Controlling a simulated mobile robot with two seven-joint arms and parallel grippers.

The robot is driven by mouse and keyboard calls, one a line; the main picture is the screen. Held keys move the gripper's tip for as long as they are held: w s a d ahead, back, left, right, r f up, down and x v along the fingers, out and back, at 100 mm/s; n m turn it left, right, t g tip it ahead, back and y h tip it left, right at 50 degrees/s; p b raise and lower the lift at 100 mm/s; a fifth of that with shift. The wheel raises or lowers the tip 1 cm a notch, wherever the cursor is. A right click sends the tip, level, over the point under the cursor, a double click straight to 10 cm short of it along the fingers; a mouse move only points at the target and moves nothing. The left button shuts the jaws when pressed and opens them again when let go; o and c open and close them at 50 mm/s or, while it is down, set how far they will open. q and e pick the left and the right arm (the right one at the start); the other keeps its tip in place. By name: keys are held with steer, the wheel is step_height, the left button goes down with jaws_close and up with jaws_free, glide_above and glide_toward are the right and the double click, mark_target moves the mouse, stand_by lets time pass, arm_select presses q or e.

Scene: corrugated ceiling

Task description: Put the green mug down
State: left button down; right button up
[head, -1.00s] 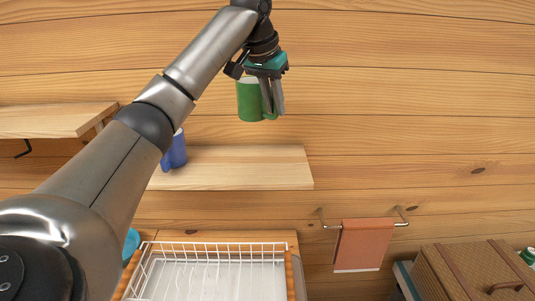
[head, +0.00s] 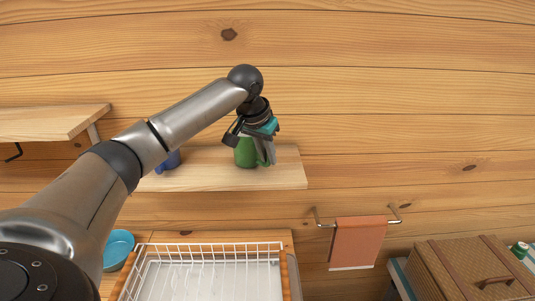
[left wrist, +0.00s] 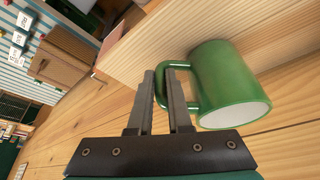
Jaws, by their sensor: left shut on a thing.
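The green mug (head: 244,153) is at the wooden shelf (head: 222,180) in the head view, close to its surface; I cannot tell for certain whether its base touches. My left gripper (head: 266,152) is at the mug's right side, fingers pointing down. In the left wrist view the fingers (left wrist: 167,100) are shut on the handle of the green mug (left wrist: 228,85), with the mug's body to their right and its open rim facing the camera. My right gripper is not in view.
A blue mug (head: 170,161) stands on the shelf to the left, partly hidden by my arm. Below are a white dish rack (head: 210,247), a turquoise bowl (head: 118,246), a hanging orange towel (head: 358,242) and a wicker case (head: 465,270). The shelf's right end is bare.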

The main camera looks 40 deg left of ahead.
arm_select(q)
steer(key=c, duration=0.8)
jaws_free()
steer(key=shift+f, duration=0.1)
steer(key=shift+c, duration=0.2)
steer(key=b+v, duration=0.1)
steer(key=v, duration=1.1)
